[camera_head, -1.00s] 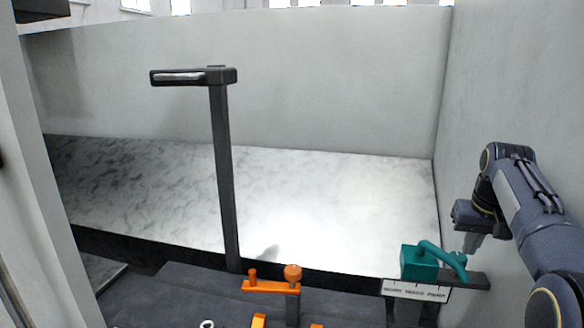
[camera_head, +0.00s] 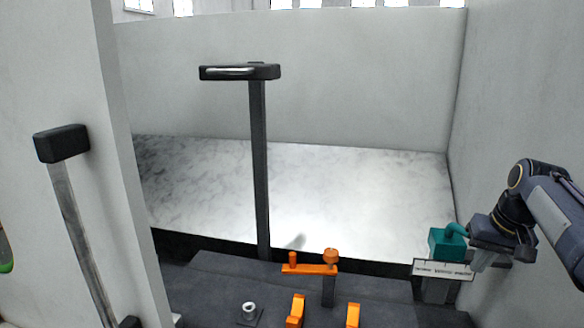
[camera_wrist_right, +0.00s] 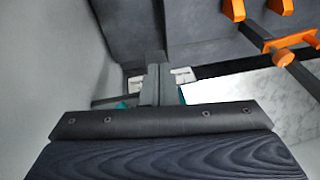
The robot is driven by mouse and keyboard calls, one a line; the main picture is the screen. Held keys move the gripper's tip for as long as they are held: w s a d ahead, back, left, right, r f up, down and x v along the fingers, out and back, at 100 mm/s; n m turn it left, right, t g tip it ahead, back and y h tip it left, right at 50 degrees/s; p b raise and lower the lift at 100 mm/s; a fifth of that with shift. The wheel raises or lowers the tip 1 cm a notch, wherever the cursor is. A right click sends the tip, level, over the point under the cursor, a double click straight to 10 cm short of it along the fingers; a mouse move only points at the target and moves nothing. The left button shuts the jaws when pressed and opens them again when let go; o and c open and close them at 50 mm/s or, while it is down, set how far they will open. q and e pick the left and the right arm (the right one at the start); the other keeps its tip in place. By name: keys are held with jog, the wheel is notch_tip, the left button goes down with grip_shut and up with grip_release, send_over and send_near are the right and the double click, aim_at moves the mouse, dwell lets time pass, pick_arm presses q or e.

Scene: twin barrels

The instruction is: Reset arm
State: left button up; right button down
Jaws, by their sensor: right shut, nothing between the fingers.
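My right arm comes in from the right in the head view. Slivers of teal and the white label (camera_wrist_right: 183,76) show beside and behind the fingers. I cannot tell if the gripper touches the teal part. My left gripper is not in view.
An orange bracket with a knob (camera_head: 312,268) stands on the dark base, with several orange pieces and a small white ring (camera_head: 248,308) nearby. A tall dark post (camera_head: 260,170) rises in the middle. A right-hand wall is close to my arm.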

jog(key=s+a+f+t+y+b, duration=0.1)
jog(key=s+a+f, duration=0.4)
jog(key=s, duration=0.4)
jog(key=s+a+f+n+y+b, duration=0.1)
jog(key=s+a+f, duration=0.4)
jog(key=s+a, duration=0.2)
jog(key=s+a+f+t+y+b, duration=0.1)
jog(key=s+a+f, duration=0.5)
jog(key=s, duration=0.5)
jog(key=shift+s+a+t+b, duration=0.2)
jog(key=shift+s+t+b, duration=0.05)
jog(key=shift+t+b, duration=0.1)
